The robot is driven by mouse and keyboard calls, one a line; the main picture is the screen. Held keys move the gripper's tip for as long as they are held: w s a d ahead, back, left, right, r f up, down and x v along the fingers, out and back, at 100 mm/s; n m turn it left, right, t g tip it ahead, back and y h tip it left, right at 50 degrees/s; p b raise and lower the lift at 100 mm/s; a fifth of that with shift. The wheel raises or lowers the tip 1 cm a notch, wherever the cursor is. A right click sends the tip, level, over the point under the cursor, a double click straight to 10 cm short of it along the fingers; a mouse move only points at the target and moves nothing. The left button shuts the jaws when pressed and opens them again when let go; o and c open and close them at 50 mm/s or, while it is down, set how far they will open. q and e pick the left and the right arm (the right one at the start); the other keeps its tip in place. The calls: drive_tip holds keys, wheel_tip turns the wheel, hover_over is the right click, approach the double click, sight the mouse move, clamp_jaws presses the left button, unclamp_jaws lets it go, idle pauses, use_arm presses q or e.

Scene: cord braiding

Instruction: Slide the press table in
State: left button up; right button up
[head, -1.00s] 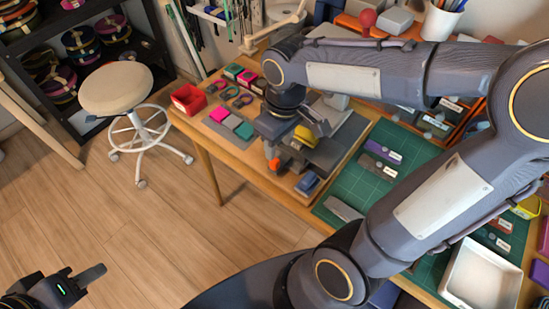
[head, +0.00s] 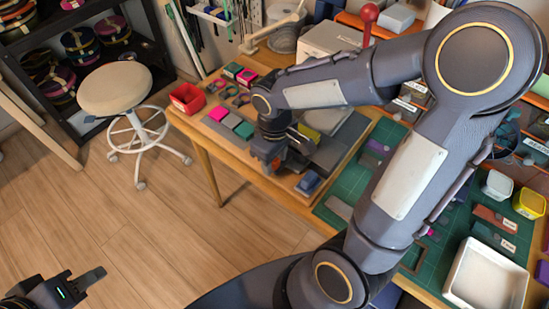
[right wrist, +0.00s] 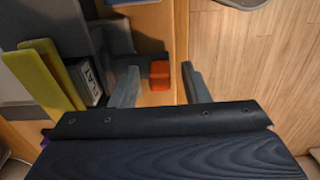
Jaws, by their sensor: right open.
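The press table shows in the head view as a grey sliding plate (head: 328,154) on the wooden worktable, partly covered by my right arm. An orange-red knob (right wrist: 160,75) at its front shows in the right wrist view. My right gripper (right wrist: 160,86) is open, its two fingers on either side of the knob with gaps visible; I cannot tell whether either touches it. In the head view my right gripper (head: 272,160) hides most of the knob. My left gripper (head: 70,290) is at the bottom left over the floor, far from the press; its opening is unclear.
A red bin (head: 188,98) and coloured pads sit at the worktable's left. A blue block (head: 308,183) lies near the front edge. A stool (head: 114,90) stands on open floor.

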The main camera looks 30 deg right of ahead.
clamp_jaws()
drive_tip(key=w+d, duration=0.1)
drive_tip(key=d, duration=0.3)
drive_tip(key=w+d+p, duration=0.1)
drive_tip(key=w+d, duration=0.1)
drive_tip(key=d, duration=0.2)
drive_tip(key=w+d+p, duration=0.1)
drive_tip(key=w+d, duration=0.1)
drive_tip(key=d, duration=0.2)
drive_tip(key=shift+w+d, duration=0.1)
unclamp_jaws()
